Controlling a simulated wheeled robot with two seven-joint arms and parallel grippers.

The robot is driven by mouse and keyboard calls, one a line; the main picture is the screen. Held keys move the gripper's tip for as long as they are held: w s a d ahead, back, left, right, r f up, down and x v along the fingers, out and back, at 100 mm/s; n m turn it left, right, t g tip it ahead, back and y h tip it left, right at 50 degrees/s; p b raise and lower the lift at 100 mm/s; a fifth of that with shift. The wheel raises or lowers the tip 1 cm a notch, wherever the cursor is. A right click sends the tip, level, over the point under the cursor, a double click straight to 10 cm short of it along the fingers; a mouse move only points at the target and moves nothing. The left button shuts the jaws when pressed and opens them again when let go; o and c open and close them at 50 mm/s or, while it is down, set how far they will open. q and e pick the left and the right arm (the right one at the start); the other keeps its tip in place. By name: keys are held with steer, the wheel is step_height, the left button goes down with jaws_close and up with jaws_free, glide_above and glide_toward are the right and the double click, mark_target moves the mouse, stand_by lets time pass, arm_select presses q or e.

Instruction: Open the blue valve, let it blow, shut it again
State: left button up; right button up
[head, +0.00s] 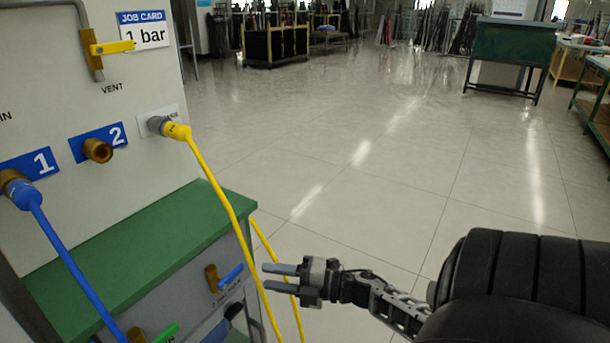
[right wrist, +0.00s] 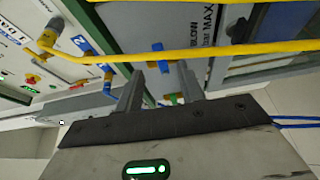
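The blue valve has a brass body and a blue lever (head: 231,277) on the grey front panel below the green ledge. The lever slants up to the right in the head view. My right gripper (head: 268,277) is open and empty, its two fingers pointing left, just right of the lever and apart from it in the picture. In the right wrist view the open fingers (right wrist: 158,78) point at the panel, with a blue handle (right wrist: 157,46) beside the BLOW lettering. A yellow hose (right wrist: 185,54) crosses near the fingertips there. My left gripper is out of view.
The yellow hose (head: 225,203) hangs from a panel fitting between gripper and lever in the picture. A blue hose (head: 70,268) hangs from port 1. A green handle (head: 166,333) sits lower left. The yellow vent lever (head: 112,47) is level; its job card (head: 143,31) reads 1 bar. Open floor lies right.

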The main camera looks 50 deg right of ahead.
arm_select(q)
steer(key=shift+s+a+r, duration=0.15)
arm_select(e)
steer(key=v, duration=0.7)
